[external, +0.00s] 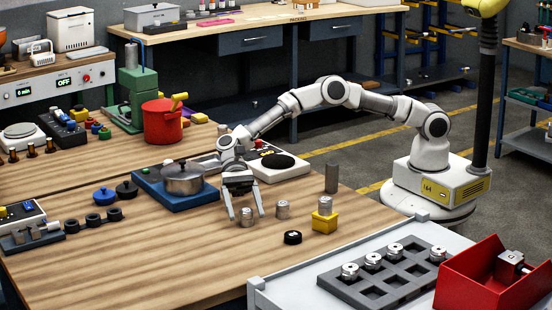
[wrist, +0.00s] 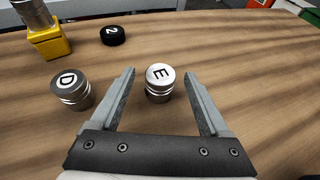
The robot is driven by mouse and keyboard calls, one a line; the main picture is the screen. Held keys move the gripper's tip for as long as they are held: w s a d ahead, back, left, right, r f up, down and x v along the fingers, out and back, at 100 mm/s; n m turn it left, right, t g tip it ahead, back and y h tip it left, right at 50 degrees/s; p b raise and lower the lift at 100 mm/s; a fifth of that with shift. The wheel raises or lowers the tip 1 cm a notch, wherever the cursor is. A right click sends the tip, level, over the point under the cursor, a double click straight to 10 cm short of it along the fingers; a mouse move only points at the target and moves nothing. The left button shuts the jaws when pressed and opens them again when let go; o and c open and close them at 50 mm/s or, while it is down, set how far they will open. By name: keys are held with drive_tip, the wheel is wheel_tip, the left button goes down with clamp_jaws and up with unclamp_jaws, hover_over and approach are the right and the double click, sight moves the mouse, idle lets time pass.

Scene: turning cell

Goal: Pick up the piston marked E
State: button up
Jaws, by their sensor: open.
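The piston marked E (wrist: 159,83) is a short silver cylinder with a light top and a dark E. It stands upright on the wooden table. My gripper (wrist: 160,85) is open, with one finger on each side of piston E and a gap to each. In the external view my gripper (external: 246,214) points down at the table around piston E (external: 246,218). The piston marked D (wrist: 70,89) stands outside the fingers, to the left in the wrist view. It also shows in the external view (external: 282,209).
A yellow block (external: 325,222) with a silver cylinder on it and a black puck marked 2 (wrist: 113,35) are close by. A dark grey cylinder (external: 332,178) stands behind. A pot (external: 183,179) is left of my gripper. The front of the wooden table (external: 130,265) is clear.

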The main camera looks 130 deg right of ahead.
clamp_jaws()
idle(0.3)
drive_tip(key=shift+r, duration=0.1)
